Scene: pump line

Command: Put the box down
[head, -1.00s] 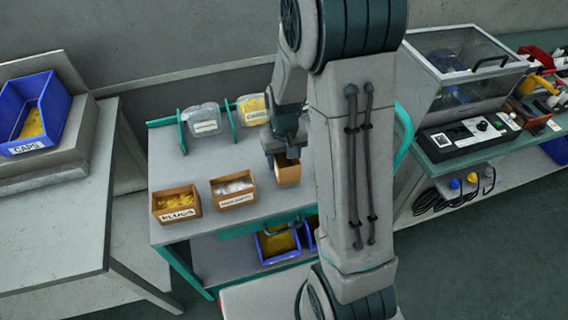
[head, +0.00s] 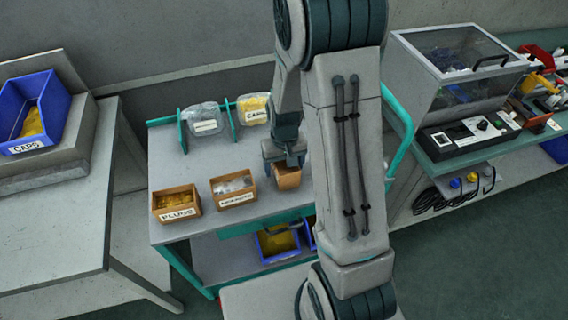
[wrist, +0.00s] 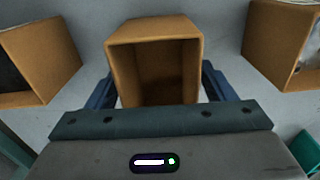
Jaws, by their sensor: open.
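An empty-looking orange-brown box (head: 286,177) is on the grey top of the teal-framed cart (head: 200,228), right of two similar boxes. In the wrist view the box (wrist: 155,32) lies between the fingers of my gripper (wrist: 158,88), its open side facing the camera. The blue fingers stand apart on both sides, with small gaps visible, so the gripper is open around the box. In the head view my gripper (head: 284,155) is just above and behind the box, and my arm hides what lies to its right.
A box labelled PLUGS (head: 177,203) and another labelled box (head: 233,189) stand left of it. Two clear bins (head: 205,119) (head: 253,109) are at the cart's back. A blue CAPS bin (head: 50,112) is on the left bench. A glass-lidded machine (head: 462,60) stands right.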

